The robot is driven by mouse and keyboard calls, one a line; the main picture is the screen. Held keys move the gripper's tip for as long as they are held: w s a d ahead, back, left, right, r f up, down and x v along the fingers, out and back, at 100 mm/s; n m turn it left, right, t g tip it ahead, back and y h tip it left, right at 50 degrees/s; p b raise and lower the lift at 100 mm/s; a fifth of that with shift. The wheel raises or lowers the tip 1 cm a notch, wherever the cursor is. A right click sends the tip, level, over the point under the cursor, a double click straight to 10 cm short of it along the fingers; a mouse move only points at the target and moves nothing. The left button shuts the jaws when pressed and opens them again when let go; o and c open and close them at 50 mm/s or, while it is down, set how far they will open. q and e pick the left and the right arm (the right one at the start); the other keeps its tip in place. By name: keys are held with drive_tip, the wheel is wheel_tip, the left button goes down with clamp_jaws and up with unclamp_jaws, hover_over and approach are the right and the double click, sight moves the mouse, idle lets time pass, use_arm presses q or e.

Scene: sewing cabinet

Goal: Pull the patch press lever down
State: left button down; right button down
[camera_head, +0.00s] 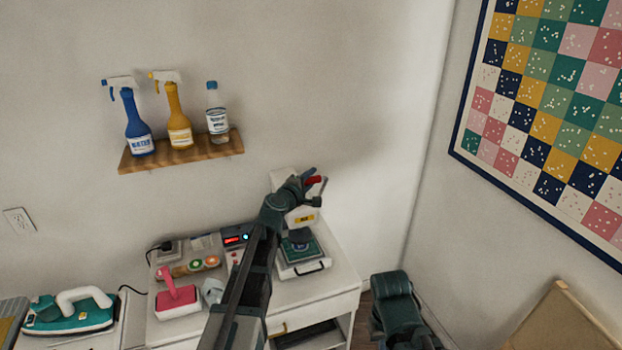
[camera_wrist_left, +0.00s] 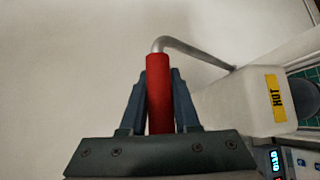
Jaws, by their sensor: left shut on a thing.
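The patch press (camera_head: 300,215) is a white machine on the right end of the white cabinet, with a yellow label and a green patch on its lower plate (camera_head: 303,250). Its lever has a red grip (camera_head: 314,181); the bent metal rod and red grip (camera_wrist_left: 159,92) fill the middle of the left wrist view. My left gripper (camera_head: 312,188) is shut on the red grip, one finger on each side of it. My right gripper is not in view; part of my right arm shows at the bottom.
A wooden shelf (camera_head: 130,164) holds several bottles above. A patchwork quilt (camera_head: 560,100) hangs on the right wall.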

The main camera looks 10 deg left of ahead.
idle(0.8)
use_arm(q)
drive_tip(key=shift+s+d+f+b, duration=0.2)
drive_tip(key=shift+s+f+b, duration=0.1)
drive_tip(key=shift+s, duration=0.1)
drive_tip(key=s+d+f+m+t+b, duration=0.1)
drive_tip(key=s+f+b, duration=0.3)
drive_tip(key=f+b, duration=0.4)
drive_tip(key=s+d+f+m+t+b, duration=0.2)
drive_tip(key=f+b, duration=0.6)
drive_tip(key=b, duration=0.6)
drive_tip(key=shift+s+d+h, duration=0.3)
drive_tip(key=shift+s+d, duration=0.55)
drive_tip(key=shift+d, duration=0.35)
drive_tip(key=c, duration=0.7)
unclamp_jaws()
drive_tip(key=shift+o, duration=0.2)
